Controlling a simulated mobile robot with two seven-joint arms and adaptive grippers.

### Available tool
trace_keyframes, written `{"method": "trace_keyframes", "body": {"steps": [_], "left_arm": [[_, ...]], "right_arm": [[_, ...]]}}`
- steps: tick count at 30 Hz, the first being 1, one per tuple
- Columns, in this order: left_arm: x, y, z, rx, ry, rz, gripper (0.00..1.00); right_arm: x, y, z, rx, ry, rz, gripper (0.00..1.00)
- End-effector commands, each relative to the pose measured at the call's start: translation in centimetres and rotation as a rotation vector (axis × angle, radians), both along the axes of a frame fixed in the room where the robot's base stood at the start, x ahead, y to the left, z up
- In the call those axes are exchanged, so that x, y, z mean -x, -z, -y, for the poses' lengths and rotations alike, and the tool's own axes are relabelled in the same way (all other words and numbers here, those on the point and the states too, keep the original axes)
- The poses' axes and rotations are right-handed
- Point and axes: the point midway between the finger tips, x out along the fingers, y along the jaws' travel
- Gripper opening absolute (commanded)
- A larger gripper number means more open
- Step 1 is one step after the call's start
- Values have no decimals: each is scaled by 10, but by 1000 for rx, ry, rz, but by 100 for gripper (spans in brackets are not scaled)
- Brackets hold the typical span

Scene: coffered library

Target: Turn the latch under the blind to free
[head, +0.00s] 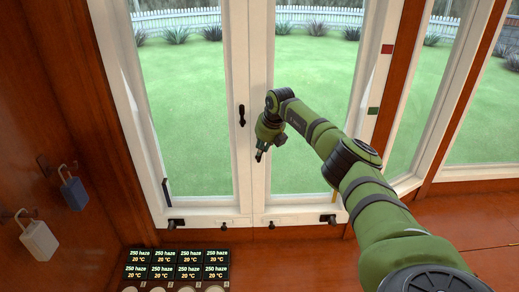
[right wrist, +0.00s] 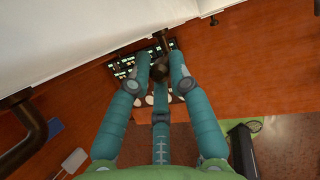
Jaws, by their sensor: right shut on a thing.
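A white-framed window with two tall panes fills the head view. My right gripper (head: 262,146) is at the middle post, pointing down. In the right wrist view its teal fingers (right wrist: 160,62) close around a dark knob on a short stem, the latch (right wrist: 159,72). In the head view only a small dark bit of it (head: 259,157) shows at the fingertips. Another dark handle (head: 242,115) sits on the left casement, apart from the gripper. No blind shows in either view. My left gripper is not in view.
A red square (head: 387,48) and a green square (head: 373,110) mark the right frame. Dark fittings (head: 176,224) line the sill. A blue padlock (head: 73,192) and a white padlock (head: 38,241) hang on the left wall. A label board (head: 178,263) lies below the sill.

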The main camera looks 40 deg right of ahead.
Motion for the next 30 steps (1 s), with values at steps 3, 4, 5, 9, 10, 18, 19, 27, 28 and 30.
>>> {"method": "trace_keyframes", "body": {"steps": [3, 4, 5, 9, 10, 18, 19, 27, 28, 30], "left_arm": [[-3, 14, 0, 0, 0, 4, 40], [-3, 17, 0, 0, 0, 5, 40], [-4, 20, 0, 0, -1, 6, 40], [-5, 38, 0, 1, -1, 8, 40], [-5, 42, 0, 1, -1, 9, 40], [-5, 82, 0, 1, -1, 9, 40], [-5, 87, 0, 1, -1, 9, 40], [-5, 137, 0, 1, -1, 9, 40], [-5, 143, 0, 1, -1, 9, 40], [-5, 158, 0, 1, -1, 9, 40]], "right_arm": [[5, 5, 8, -73, 5, 68, 0], [7, 6, 10, -95, 6, 86, 0], [8, 7, 12, -115, 6, 105, 0], [13, 12, 18, -217, 8, 192, 0], [14, 13, 19, -240, 7, 210, 0], [23, 25, 31, -436, 8, 378, 0], [24, 26, 32, -457, 8, 397, 0], [31, 42, 41, -655, 8, 566, 0], [32, 44, 42, -676, 9, 584, 0], [33, 48, 43, -728, 8, 626, 0]]}}
